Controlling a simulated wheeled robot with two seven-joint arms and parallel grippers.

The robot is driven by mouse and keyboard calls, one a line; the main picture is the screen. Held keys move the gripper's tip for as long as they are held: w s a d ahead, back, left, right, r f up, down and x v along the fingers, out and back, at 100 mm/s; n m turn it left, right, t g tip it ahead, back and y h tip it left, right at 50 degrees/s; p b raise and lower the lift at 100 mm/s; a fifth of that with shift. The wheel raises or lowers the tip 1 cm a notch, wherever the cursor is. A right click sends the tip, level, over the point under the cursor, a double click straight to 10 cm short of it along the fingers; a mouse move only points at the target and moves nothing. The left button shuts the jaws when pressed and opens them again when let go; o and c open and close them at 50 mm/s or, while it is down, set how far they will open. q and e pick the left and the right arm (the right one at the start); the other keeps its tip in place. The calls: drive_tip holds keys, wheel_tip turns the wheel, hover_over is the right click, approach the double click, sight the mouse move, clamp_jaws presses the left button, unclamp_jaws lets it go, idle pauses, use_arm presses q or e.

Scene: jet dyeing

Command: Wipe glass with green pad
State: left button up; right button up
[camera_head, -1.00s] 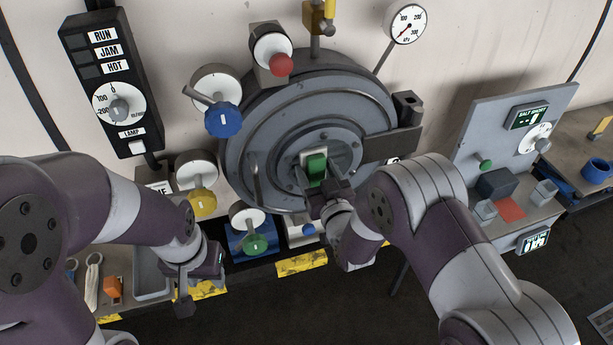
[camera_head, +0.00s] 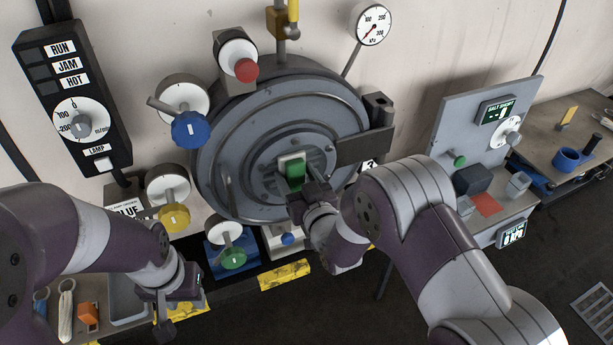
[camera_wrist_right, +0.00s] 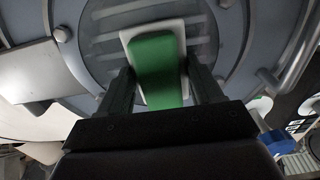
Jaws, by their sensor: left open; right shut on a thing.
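A green pad (camera_head: 295,174) with a pale white backing sits at the middle of the round grey door (camera_head: 230,108) of the machine. My right gripper (camera_head: 306,190) is shut on the green pad and holds it at the door's round glass. In the right wrist view the pad (camera_wrist_right: 157,68) lies between the two dark fingers (camera_wrist_right: 160,92), and the glass (camera_wrist_right: 105,45) shows behind it with pale bars inside. Whether the pad touches the glass I cannot tell. My left gripper (camera_head: 166,318) is open and empty at the lower left, below the yellow knob.
Blue (camera_head: 189,129), yellow (camera_head: 174,216) and green (camera_head: 233,257) knobs stand left of the door. A grey panel station (camera_head: 450,125) stands right. Orange block (camera_head: 88,316) and tray (camera_head: 127,299) lie lower left.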

sight(273, 173)
drive_tip(key=a, duration=0.2)
drive_tip(key=s+a+b, duration=0.1)
drive_tip(key=a, duration=0.1)
drive_tip(key=shift+s+a+r, duration=0.1)
drive_tip(key=shift+s, duration=0.05)
drive_tip(key=shift+p+v, duration=0.45)
drive_tip(key=shift+v, duration=2.45)
drive_tip(key=v, duration=0.3)
